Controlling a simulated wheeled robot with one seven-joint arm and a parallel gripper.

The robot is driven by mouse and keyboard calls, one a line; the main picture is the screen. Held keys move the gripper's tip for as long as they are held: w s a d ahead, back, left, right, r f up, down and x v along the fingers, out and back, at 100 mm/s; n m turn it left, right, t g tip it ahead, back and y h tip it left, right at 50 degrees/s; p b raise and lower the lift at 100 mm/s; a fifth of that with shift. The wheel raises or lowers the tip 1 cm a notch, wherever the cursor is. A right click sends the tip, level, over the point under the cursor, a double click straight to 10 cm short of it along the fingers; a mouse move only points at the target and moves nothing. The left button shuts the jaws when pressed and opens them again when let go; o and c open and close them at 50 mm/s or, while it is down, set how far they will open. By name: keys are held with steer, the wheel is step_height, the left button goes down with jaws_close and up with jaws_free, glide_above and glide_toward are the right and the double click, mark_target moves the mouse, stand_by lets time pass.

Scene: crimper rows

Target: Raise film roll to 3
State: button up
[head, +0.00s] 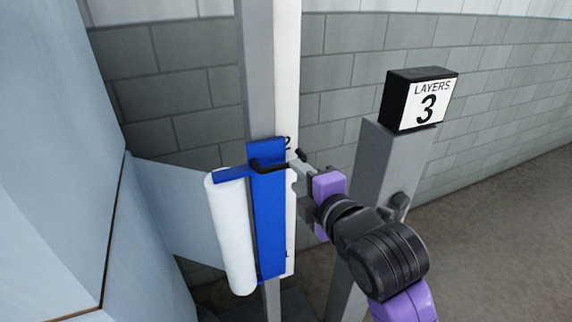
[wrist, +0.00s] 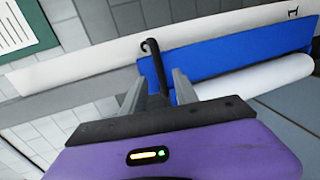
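The film roll (head: 231,235) is a white cylinder hung upright on a blue carriage (head: 268,225), which sits on a grey mast (head: 258,70). A white scale strip (head: 286,75) runs along the mast, with a "2" beside the carriage's top. A black bent handle (head: 268,166) sticks out near the carriage's top. My gripper (head: 303,172) is at the handle from the right. In the wrist view, the handle (wrist: 154,62) stands between my gripper's two fingers (wrist: 158,80), with gaps showing on both sides. The roll (wrist: 255,80) and carriage (wrist: 225,55) also show there.
A black box sign (head: 425,100) reading "LAYERS 3" stands on a grey post (head: 375,175) to the right, close behind my arm. A pale film-wrapped block (head: 60,170) fills the left. A grey block wall (head: 345,60) is behind. Floor at the right is clear.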

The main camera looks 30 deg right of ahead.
mark_target(287, 166)
steer(key=p+x, duration=0.2)
steer(key=x, duration=0.5)
steer(key=shift+w+p, duration=0.2)
steer(key=shift+p, duration=0.1)
steer(key=shift+c, duration=0.3)
jaws_close()
stand_by(0.9)
